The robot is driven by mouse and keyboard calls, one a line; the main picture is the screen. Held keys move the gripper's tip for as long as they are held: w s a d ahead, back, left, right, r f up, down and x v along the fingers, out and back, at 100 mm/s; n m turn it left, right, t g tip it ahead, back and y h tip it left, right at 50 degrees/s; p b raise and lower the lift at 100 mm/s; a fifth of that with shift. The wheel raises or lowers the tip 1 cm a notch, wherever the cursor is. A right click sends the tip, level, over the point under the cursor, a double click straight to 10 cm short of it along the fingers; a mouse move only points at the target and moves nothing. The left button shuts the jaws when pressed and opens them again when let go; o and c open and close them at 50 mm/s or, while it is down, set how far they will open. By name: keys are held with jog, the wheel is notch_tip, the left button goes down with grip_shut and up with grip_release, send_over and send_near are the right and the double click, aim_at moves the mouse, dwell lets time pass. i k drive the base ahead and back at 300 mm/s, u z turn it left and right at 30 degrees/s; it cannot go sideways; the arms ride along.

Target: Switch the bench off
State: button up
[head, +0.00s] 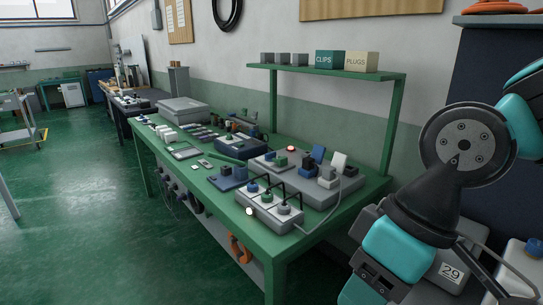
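The green bench (283,245) runs along the wall from the middle of the view into the back left. A grey strip-like box (268,215) lies near its front edge, with several plugs and dark cables on top. A small pale round spot (249,211), perhaps a lamp or button, shows on its front left end. Behind it is a larger grey box (318,190) with blue, dark and white blocks on top. A small red spot (291,148) shows at its back. I cannot tell which part is the bench's switch. My arm is at the right; its fingertips do not show.
A green shelf (340,73) over the bench carries boxes marked CLIPS (329,63) and PLUGS (358,62). A grey case (184,109) and small parts fill the far bench. A grey block marked 29 (450,271) is at lower right.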

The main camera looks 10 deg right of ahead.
aim_at(269, 156)
jog(key=z, duration=0.2)
jog(key=k, duration=0.35)
jog(key=u, duration=1.5)
jog(key=i, duration=1.5)
jog(key=z, duration=0.7)
jog(key=i, duration=0.8)
jog(key=z, duration=0.85)
